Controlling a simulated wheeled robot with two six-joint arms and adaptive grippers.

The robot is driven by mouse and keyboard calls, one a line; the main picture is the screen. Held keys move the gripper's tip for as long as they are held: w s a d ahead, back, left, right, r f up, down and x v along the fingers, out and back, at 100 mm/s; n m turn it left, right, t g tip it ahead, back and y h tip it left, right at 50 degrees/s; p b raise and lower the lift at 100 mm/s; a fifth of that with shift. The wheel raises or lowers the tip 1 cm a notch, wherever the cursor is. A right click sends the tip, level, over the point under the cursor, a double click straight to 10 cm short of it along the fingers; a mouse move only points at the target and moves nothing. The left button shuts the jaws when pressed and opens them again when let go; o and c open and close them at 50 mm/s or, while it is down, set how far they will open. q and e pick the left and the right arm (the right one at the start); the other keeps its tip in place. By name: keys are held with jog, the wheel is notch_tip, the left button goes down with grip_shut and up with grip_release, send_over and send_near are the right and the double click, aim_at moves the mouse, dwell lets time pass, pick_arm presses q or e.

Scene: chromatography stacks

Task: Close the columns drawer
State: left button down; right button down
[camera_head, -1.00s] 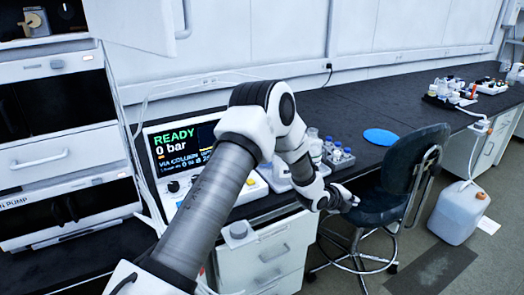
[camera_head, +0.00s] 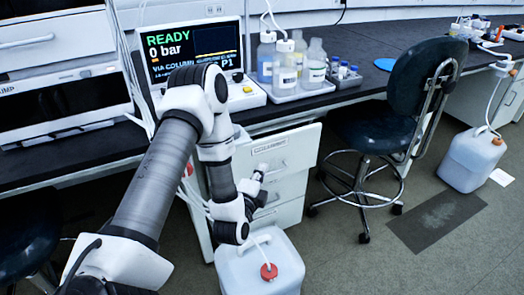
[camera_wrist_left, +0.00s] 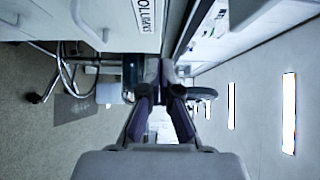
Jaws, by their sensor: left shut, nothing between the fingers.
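The columns drawer (camera_head: 300,147) is the top drawer of the white cabinet under the bench, with a label and a bar handle on its front. Its front seems to stand out a little past the drawers below; how far is hard to tell. My left gripper (camera_head: 259,174) is shut and empty. In the head view it overlaps the lower part of the drawer front near the handle; contact cannot be told. In the left wrist view the shut fingers (camera_wrist_left: 161,72) point ahead, and the drawer's labelled front (camera_wrist_left: 120,22) is at the upper left. My right gripper is not in view.
A white jug with a red cap (camera_head: 285,262) stands on the floor below the drawers. A dark stool (camera_head: 372,130) is right of the cabinet. Bottles in a tray (camera_head: 312,90) and an instrument with a screen (camera_head: 195,50) are on the bench above.

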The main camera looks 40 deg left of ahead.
aim_at(254, 143)
pick_arm(q)
jog(key=x, duration=0.3)
jog(key=a+b+x, duration=0.1)
jog(key=x, duration=0.2)
jog(key=a+x, duration=0.1)
jog(key=x, duration=0.2)
jog(key=shift+s+a+f+b, duration=0.1)
jog(key=shift+b, duration=0.3)
jog(key=shift+w+a, duration=0.2)
jog(key=shift+a, duration=0.25)
jog(key=a, duration=0.1)
jog(key=w+a+p, duration=0.1)
jog(key=a+p, duration=0.1)
jog(key=a, duration=0.1)
jog(key=shift+w, duration=0.3)
jog(key=shift+a+r, duration=0.15)
jog(key=shift+r, duration=0.1)
jog(key=shift+w, duration=0.1)
